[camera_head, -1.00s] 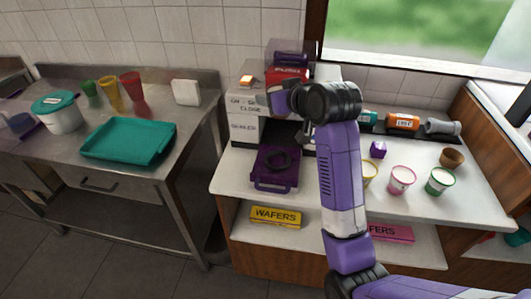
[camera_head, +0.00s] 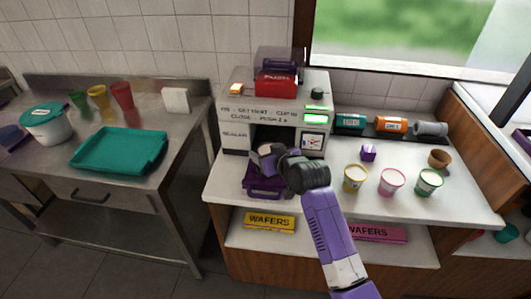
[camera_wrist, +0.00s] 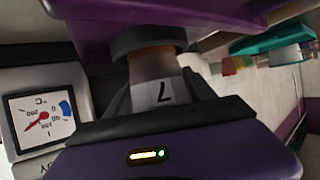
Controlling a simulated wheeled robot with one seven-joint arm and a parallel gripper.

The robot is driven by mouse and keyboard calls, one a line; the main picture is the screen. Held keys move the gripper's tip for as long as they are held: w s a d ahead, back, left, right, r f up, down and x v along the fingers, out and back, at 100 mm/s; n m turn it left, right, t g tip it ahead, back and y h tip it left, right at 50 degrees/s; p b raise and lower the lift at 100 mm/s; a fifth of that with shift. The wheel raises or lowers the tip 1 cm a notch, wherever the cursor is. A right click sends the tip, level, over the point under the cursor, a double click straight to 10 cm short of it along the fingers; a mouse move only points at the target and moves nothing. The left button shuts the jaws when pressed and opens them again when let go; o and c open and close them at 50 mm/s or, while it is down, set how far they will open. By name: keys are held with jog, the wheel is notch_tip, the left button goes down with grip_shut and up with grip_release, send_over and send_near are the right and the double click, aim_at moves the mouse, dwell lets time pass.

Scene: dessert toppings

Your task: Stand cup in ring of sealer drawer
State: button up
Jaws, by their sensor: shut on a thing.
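My gripper (camera_wrist: 160,98) is shut on a pale cup marked "7" (camera_wrist: 165,91), which shows between its dark fingers in the wrist view. In the upside-down wrist view, the cup's lower, brownish end meets the dark ring (camera_wrist: 148,40) of the purple sealer drawer (camera_wrist: 85,22). I cannot tell if it is fully seated. In the head view my gripper (camera_head: 276,157) is low over the pulled-out purple drawer (camera_head: 262,193) and hides the ring. The white sealer (camera_head: 236,133) stands behind, with a red "PUSH" part (camera_head: 275,84) on top.
Several tubs, including a yellow-rimmed one (camera_head: 355,178), stand to the right on the counter. A purple cube (camera_head: 368,153), a brown bowl (camera_head: 440,158) and bottles on a dark rack are behind them. A teal tray (camera_head: 120,150) is on the left table.

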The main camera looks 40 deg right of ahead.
jog(key=shift+f, duration=0.3)
jog(key=shift+f, duration=0.15)
jog(key=o, duration=1.5)
